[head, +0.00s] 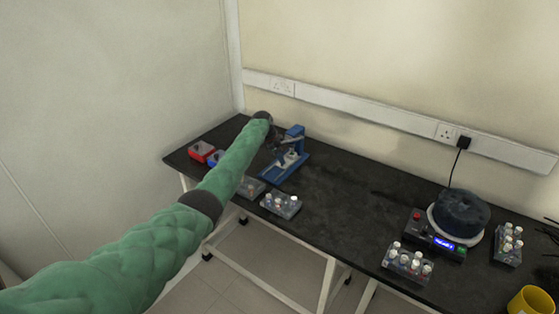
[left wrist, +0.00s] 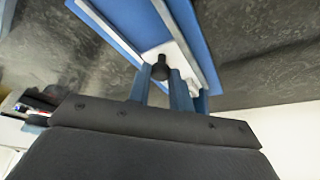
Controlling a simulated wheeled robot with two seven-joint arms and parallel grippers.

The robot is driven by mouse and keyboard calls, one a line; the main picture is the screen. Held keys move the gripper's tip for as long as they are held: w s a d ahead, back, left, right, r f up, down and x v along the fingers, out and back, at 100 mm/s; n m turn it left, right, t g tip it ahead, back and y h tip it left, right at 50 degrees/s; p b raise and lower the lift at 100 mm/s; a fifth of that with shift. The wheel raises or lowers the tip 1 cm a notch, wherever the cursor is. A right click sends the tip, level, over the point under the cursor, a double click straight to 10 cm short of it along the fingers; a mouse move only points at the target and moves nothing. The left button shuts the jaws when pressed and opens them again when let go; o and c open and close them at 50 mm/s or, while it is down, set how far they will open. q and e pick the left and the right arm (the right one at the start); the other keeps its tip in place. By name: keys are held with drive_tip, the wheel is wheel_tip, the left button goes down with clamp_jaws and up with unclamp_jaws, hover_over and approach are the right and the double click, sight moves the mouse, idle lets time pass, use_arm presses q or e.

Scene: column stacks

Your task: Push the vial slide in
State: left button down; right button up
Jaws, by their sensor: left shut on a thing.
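The blue device (head: 287,170) stands on the black bench near the back wall. A pale slide (head: 291,158) shows on it. My left gripper (head: 276,142) reaches the device from the left, and its fingers are small and dark there. In the left wrist view the blue base (left wrist: 115,30) carries pale rails, with the white slide (left wrist: 183,55) between them. A black knob (left wrist: 160,70) stands at the slide, between my two blue-grey fingers, which are shut on it. The vial itself cannot be made out. My right gripper is not in view.
Racks of capped vials (head: 281,206) (head: 408,263) (head: 508,243) stand along the bench. Red (head: 202,151) and blue boxes are at the left end. A round dark machine (head: 461,211) with a display and a yellow cup (head: 532,301) are at the right. Mid-bench is clear.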

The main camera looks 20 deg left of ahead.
use_arm(q)
drive_tip(key=shift+w+r, duration=0.2)
drive_tip(key=shift+r, duration=0.15)
drive_tip(key=c, duration=1.3)
unclamp_jaws()
drive_tip(key=shift+c, duration=0.2)
drive_tip(key=shift+o, duration=0.3)
drive_tip(key=shift+w+f, duration=0.1)
drive_tip(key=shift+f, duration=0.15)
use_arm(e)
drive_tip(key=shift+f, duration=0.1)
use_arm(q)
drive_tip(key=shift+a+r, duration=0.1)
drive_tip(key=shift+r, duration=0.2)
drive_tip(key=b+v, duration=0.2)
drive_tip(key=v, duration=0.5)
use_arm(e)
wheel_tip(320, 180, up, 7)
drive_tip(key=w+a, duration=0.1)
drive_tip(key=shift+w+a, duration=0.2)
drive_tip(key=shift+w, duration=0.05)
use_arm(q)
drive_tip(key=shift+r, duration=0.15)
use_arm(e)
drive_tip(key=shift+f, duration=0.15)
